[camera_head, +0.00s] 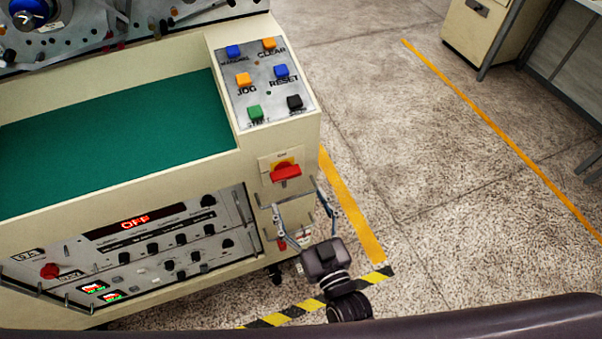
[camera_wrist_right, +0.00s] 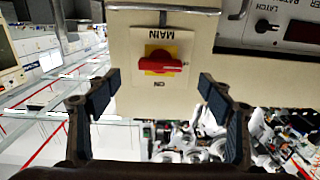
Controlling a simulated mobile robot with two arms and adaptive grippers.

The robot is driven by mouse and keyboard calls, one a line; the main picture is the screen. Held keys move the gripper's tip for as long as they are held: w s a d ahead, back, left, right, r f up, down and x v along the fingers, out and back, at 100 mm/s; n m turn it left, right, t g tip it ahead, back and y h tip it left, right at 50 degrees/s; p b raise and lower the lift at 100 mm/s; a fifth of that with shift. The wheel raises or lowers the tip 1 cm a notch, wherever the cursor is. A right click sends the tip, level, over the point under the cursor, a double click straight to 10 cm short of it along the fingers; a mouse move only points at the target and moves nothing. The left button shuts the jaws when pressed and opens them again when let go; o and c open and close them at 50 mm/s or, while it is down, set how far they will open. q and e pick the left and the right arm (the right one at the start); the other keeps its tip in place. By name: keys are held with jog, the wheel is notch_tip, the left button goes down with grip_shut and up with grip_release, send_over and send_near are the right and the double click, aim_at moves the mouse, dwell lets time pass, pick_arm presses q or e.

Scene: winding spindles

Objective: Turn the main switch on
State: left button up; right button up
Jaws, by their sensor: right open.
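The main switch is a red rotary handle (camera_head: 286,172) on a yellow square plate, on the front of the cream machine cabinet (camera_head: 300,140). My right gripper (camera_head: 303,198) is open and empty, just below and in front of the switch in the head view. In the wrist view its two fingers (camera_wrist_right: 158,88) stand to either side of the handle, apart from it. My left gripper is not in view.
A control panel (camera_head: 262,82) with coloured buttons sits above the switch. A lower panel (camera_head: 150,245) shows a red OFF display left of my gripper. The green work surface (camera_head: 110,140) is bare. Open floor with yellow tape (camera_head: 350,210) lies to the right.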

aim_at(288, 178)
jog(key=shift+r+p+x, duration=0.2)
jog(key=shift+p+x, duration=0.2)
jog(key=shift+x, duration=3.4)
jog(key=shift+c, duration=0.5)
jog(key=c, duration=1.1)
